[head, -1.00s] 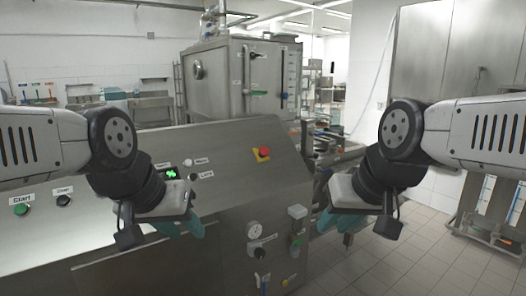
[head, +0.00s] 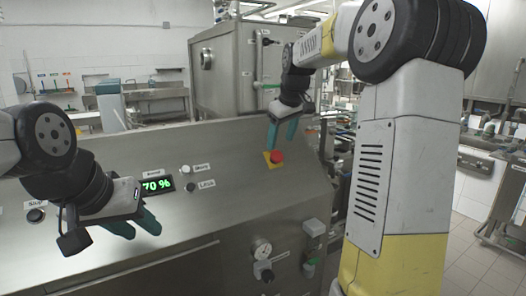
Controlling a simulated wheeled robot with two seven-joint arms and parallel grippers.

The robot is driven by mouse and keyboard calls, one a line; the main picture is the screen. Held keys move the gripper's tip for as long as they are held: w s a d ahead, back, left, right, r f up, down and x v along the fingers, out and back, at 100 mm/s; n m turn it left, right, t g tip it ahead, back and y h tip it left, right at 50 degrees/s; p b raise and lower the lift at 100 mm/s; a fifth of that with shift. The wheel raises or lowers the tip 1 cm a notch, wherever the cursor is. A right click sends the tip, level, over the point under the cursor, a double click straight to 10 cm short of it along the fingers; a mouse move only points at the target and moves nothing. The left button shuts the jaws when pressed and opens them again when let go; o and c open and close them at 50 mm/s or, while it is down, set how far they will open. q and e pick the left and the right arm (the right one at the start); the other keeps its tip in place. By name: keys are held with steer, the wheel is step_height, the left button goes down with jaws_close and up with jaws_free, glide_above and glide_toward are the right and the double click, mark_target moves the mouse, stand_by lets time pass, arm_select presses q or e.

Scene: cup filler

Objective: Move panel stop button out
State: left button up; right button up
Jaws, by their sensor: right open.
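The red stop button (head: 277,156) sits on a yellow backing (head: 268,160) on the sloped steel panel (head: 232,150). My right gripper (head: 283,132) is open, its teal fingers pointing down just above and behind the button in the head view. I cannot tell whether a finger touches the button. My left gripper (head: 136,225) hangs empty over the left part of the panel, its teal fingers apart, far from the button.
A lit display reading 70 % (head: 157,185) and small white (head: 186,169) and black (head: 189,187) buttons lie left of the stop button. A steel tank (head: 228,75) stands behind the panel.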

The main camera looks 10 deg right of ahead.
mark_target(277, 154)
steer(key=x, duration=0.6)
steer(key=shift+f, duration=0.15)
steer(key=shift+c, duration=0.4)
